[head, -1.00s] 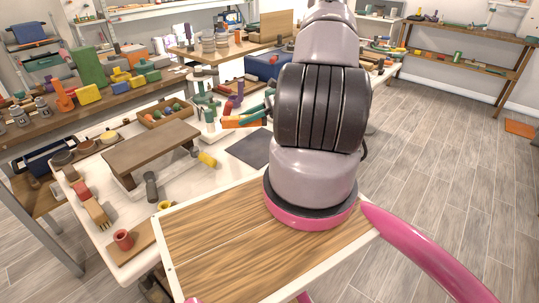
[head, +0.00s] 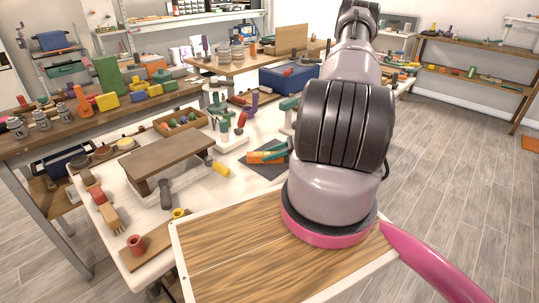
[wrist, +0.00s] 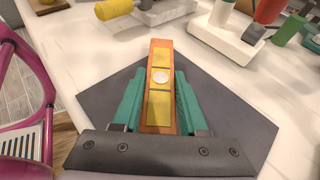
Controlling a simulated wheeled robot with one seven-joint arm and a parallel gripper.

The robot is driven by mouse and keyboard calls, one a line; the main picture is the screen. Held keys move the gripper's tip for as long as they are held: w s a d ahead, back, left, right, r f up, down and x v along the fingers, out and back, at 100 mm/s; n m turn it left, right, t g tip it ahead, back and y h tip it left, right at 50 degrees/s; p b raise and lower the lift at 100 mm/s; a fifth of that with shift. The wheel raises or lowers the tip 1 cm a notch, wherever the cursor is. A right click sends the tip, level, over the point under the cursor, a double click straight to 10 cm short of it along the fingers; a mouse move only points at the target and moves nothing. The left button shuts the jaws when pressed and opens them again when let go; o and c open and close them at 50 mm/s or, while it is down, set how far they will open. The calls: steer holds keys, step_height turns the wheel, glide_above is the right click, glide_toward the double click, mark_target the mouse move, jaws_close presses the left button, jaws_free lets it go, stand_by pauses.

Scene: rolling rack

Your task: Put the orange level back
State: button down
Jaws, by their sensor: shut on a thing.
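The orange level (wrist: 160,88) has yellow panels and a round pale vial. In the wrist view it lies lengthwise between the teal fingers of my gripper (wrist: 158,84), which is shut on it. Under it is a dark grey mat (wrist: 98,103) on the white table. In the head view the level (head: 258,157) and my gripper (head: 276,153) are low over the mat (head: 265,172). I cannot tell whether the level touches the mat. My arm hides part of the mat's right side.
A white stand with tools (head: 232,139) is just behind the mat. A yellow-handled tool (head: 219,169) lies to the left, beside a brown raised board (head: 165,160). A wooden tray (head: 180,124) of small items sits farther back. Bare white table shows left of the mat.

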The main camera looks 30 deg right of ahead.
steer(key=shift+f, duration=0.1)
steer(key=shift+c, duration=2.2)
jaws_free()
